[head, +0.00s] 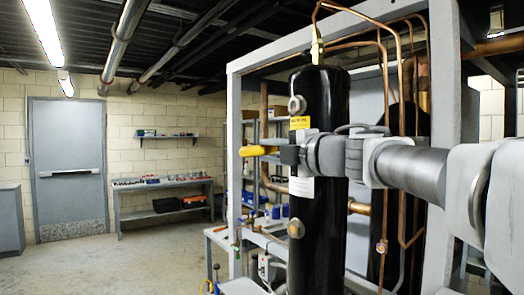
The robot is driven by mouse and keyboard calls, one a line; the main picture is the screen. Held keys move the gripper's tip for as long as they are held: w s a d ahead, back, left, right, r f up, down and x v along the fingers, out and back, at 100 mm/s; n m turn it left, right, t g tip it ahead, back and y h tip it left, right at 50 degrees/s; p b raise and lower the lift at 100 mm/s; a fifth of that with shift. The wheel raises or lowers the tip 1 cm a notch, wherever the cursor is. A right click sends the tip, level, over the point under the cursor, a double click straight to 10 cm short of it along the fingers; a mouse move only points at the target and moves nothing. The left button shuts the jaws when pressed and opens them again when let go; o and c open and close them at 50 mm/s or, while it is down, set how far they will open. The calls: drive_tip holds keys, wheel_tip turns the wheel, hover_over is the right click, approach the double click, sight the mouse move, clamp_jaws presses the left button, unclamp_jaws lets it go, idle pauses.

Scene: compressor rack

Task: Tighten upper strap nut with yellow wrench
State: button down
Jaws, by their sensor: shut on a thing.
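My gripper (287,154) reaches in from the right across the front of the tall black cylinder (316,225). It is shut on the yellow wrench (253,151). The wrench's yellow part sticks out level to the left of the fingers, near the grey frame's left post. The rest of the wrench is hidden by the gripper. I cannot make out the upper strap nut; my gripper and wrist cover the cylinder at this height. I cannot tell whether the wrench touches a nut.
The grey rack frame (234,210) surrounds the cylinder. Copper pipes (398,80) run above and behind my arm. Round fittings (296,229) stick out of the cylinder. A workbench with tools (163,184) and a grey door (68,165) stand far left. The floor (130,265) there is clear.

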drive_tip(key=shift+s+a, duration=0.45)
drive_tip(key=shift+a, duration=0.15)
drive_tip(key=shift+s+a, duration=0.4)
drive_tip(key=shift+a, duration=0.2)
drive_tip(key=shift+f, duration=0.1)
